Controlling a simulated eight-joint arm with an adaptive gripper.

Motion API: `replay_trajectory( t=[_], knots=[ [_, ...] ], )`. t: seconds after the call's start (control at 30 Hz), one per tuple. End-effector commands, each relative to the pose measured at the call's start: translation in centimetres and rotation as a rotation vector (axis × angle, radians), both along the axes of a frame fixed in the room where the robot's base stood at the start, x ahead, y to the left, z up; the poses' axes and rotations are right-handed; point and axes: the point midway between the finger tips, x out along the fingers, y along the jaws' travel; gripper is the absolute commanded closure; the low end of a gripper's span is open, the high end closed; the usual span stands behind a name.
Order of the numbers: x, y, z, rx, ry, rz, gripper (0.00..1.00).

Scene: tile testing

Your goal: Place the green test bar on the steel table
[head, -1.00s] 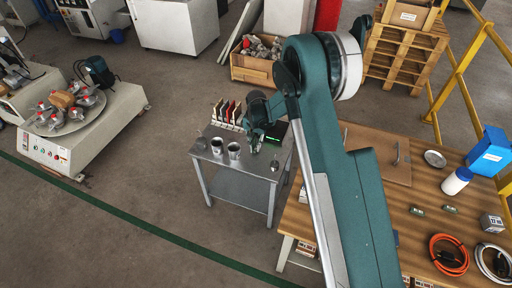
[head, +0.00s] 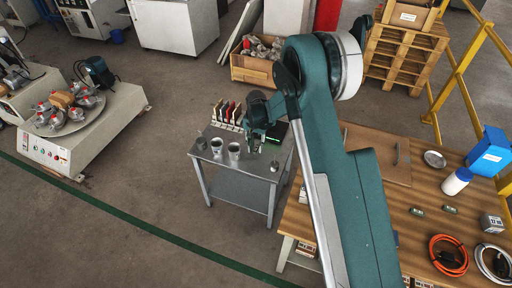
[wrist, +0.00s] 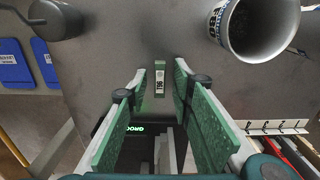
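The green test bar (wrist: 160,78) is small, with a white label across its middle. In the wrist view it lies on the grey steel table (wrist: 110,58), between and just past my fingertips. My gripper (wrist: 160,75) has green pads and is open, with a visible gap on each side of the bar. In the head view my gripper (head: 254,147) hangs low over the right half of the steel table (head: 207,163). The bar cannot be made out in that view.
A rack (wrist: 275,127), a dark device with a green display (wrist: 135,128) and a small weight (head: 274,166) are also on the table. A wooden bench (head: 420,190) adjoins at right.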

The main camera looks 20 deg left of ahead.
Motion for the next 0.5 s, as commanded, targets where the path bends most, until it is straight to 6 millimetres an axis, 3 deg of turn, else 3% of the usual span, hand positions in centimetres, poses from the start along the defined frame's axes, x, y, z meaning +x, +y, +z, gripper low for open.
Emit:
replay_trajectory(
  t=[0.5],
  knots=[
    [0.0,0.0,7.3,0.000,0.000,0.000,0.76]
  ],
)
